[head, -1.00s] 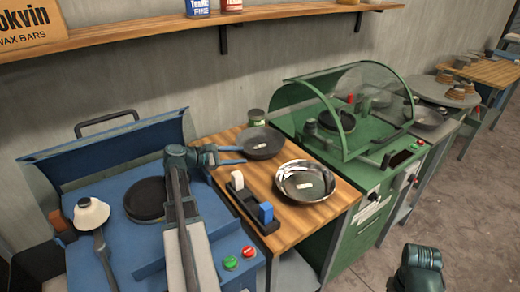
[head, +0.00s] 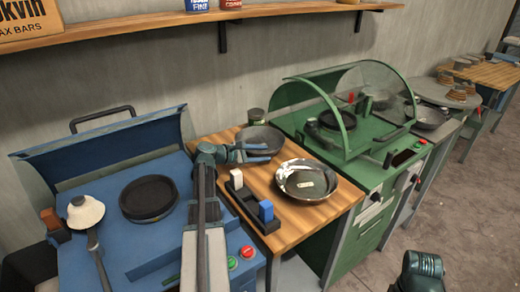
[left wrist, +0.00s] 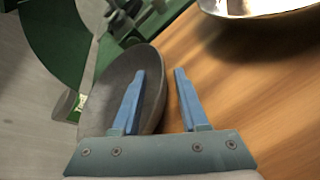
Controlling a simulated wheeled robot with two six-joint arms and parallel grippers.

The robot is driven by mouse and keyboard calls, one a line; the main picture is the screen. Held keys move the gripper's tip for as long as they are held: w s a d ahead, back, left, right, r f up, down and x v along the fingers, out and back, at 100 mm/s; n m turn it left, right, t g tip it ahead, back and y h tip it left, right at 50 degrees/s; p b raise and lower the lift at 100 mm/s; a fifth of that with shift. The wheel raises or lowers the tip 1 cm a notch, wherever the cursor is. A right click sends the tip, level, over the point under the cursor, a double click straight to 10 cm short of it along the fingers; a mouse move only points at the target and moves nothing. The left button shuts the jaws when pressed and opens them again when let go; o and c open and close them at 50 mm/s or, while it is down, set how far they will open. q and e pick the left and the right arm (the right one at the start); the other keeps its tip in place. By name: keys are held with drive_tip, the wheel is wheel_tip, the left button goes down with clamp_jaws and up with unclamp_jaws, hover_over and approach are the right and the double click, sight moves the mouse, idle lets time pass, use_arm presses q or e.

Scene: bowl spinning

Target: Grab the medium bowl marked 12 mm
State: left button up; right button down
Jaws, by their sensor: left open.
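A dark grey bowl (head: 259,136) sits at the back of the wooden table, and it also shows in the left wrist view (left wrist: 125,70). A shiny metal bowl (head: 297,189) with a white label stands in front and to the right of it; its edge shows in the left wrist view (left wrist: 262,12). The label is too small to read. My left gripper (head: 266,152) is open at the grey bowl's near side. In the left wrist view, one blue finger overlaps the bowl and the other is over the wood, with the rim between them.
A black holder with white and blue blocks (head: 262,222) stands at the wooden table's front left. A small can (head: 256,116) is behind the grey bowl. A green machine with a clear hood (head: 345,125) stands right, a blue machine (head: 125,245) left.

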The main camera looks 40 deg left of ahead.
use_arm(q)
drive_tip(key=shift+x, duration=1.2)
clamp_jaws()
drive_tip(key=shift+s, duration=0.1)
